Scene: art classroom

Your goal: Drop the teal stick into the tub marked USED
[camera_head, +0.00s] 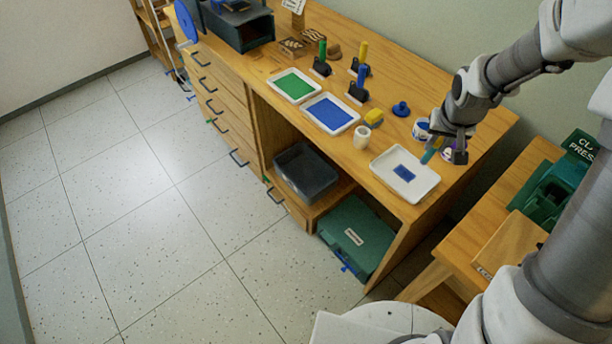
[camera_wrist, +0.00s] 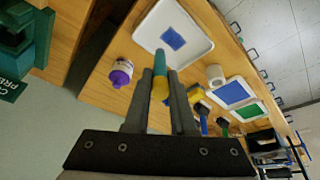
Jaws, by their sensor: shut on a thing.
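The teal stick (camera_head: 430,155) is held upright or nearly so in my gripper (camera_head: 437,147), above the right edge of a white tray. In the wrist view the stick (camera_wrist: 160,62) stands between my two fingers (camera_wrist: 161,85), with a yellow part nearer the palm. No USED label is legible. A small white cup (camera_head: 362,136) stands left of the tray and also shows in the wrist view (camera_wrist: 215,75). A white and blue container (camera_head: 422,128) and a white and purple one (camera_head: 448,154) stand beside my gripper, partly hidden by it.
The white tray (camera_head: 381,162) holds a blue patch. A yellow block (camera_head: 374,117), green tray (camera_head: 294,85), blue tray (camera_head: 330,113) and several upright coloured handles occupy the bench. A side table (camera_head: 452,256) with green equipment (camera_head: 553,188) stands at right. The floor (camera_head: 150,230) is clear.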

